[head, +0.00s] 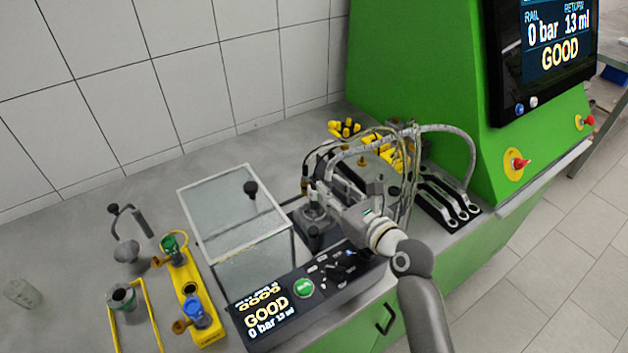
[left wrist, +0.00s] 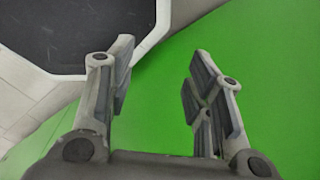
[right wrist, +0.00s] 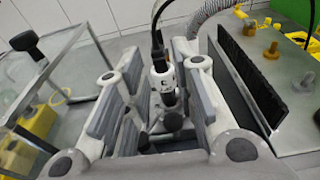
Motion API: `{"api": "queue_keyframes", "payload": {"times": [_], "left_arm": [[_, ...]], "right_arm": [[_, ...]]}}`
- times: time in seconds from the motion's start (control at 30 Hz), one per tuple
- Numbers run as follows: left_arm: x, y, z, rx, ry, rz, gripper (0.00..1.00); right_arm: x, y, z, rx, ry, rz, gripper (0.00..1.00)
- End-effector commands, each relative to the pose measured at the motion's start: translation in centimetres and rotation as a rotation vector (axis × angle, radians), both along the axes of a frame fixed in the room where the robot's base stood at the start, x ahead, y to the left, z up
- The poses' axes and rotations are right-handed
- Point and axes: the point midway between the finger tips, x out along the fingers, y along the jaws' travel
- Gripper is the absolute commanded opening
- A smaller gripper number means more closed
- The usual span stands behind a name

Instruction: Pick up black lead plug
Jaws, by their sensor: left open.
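In the right wrist view, a plug with a white body and black parts (right wrist: 163,82) stands upright, with a black lead rising from its top. I take it for the black lead plug. My right gripper (right wrist: 160,95) is open around it, one finger on each side, with a gap visible on the left. In the head view the right gripper (head: 322,187) is over the silver fitting (head: 313,215) behind the control panel; it hides most of the plug. My left gripper (left wrist: 165,85) is open and empty before a green panel, and is outside the head view.
A glass box (head: 235,215) stands close left of the right gripper. A black-bristled plate (right wrist: 245,75) stands close on its right. Yellow caps (head: 345,128), hoses (head: 465,145) and a rack (head: 450,200) crowd the right. A yellow holder (head: 190,290) sits left of the panel (head: 300,290).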

Motion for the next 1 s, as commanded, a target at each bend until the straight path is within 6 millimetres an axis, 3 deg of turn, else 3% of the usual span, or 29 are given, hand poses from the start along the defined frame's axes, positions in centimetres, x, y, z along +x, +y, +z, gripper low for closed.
{"api": "queue_keyframes", "payload": {"times": [0.4,0.6,0.9,1.0], "left_arm": [[3.3,0.9,1.5,0.009,-0.049,0.000,0.47],[2.9,1.0,1.6,0.010,-0.043,0.001,0.47],[1.9,1.0,1.5,0.011,-0.028,0.001,0.47],[1.8,1.1,1.5,0.012,-0.026,0.001,0.47]], "right_arm": [[2.9,2.3,-0.2,-0.003,0.001,0.001,0.25],[4.2,3.2,-0.6,-0.003,0.001,0.000,0.25],[4.4,3.3,-0.7,-0.002,0.001,0.000,0.25],[4.3,3.3,-0.8,-0.002,0.001,0.000,0.12]]}}
